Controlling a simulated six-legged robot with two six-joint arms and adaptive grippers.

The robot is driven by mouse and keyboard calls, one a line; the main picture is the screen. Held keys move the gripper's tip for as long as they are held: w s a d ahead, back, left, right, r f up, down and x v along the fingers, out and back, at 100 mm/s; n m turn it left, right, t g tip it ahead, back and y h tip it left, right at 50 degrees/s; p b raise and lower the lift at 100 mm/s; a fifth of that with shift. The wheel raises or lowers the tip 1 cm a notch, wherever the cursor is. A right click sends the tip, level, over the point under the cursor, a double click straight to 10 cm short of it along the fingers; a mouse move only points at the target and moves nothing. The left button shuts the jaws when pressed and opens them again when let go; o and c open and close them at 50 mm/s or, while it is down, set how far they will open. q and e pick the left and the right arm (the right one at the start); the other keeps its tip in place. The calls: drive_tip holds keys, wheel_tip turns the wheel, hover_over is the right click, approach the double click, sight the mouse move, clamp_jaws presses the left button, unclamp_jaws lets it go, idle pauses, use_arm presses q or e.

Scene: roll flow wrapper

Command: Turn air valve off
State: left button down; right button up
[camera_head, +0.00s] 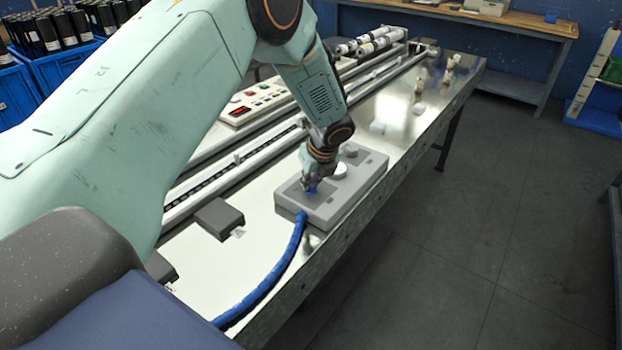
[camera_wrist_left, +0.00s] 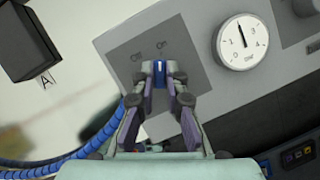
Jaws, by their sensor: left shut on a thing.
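The blue air valve handle (camera_wrist_left: 159,75) is on a dark grey panel of a light grey box (camera_head: 344,204). My left gripper (camera_head: 311,184) reaches down over the near end of the box. It is shut on the blue handle, and its fingertips (camera_wrist_left: 160,73) show on both sides of it. A round white gauge (camera_wrist_left: 242,42) with a dark needle is on the same box beside the valve. My right gripper is not in view.
A blue hose (camera_head: 286,268) runs from the box along the metal table (camera_head: 270,225). A small dark box (camera_head: 218,218) lies left of the valve box. A control panel (camera_head: 258,101) and conveyor rails lie behind. Blue crates (camera_head: 70,68) hold dark bottles. The floor at right is clear.

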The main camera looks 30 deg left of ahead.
use_arm(q)
drive_tip(key=shift+w+r+n+g+y+p, duration=0.15)
drive_tip(key=shift+n+g+p, duration=0.1)
drive_tip(key=shift+n, duration=0.35)
drive_tip(key=shift+w+n+g+y+p, duration=0.15)
drive_tip(key=shift+n+p, duration=0.1)
drive_tip(key=shift+n, duration=0.35)
drive_tip(key=n+g, duration=0.1)
drive_tip(key=n, duration=0.1)
drive_tip(key=shift+n, duration=0.3)
drive_tip(key=n+g, duration=0.1)
drive_tip(key=n, duration=0.1)
drive_tip(key=shift+n, duration=0.3)
drive_tip(key=shift+w+n+g+b, duration=0.1)
drive_tip(key=shift+n+g+b, duration=0.65)
drive_tip(key=shift+n, duration=0.85)
drive_tip(key=c, duration=1.4)
unclamp_jaws()
drive_tip(key=v, duration=1.2)
drive_tip(key=shift+a, duration=0.15)
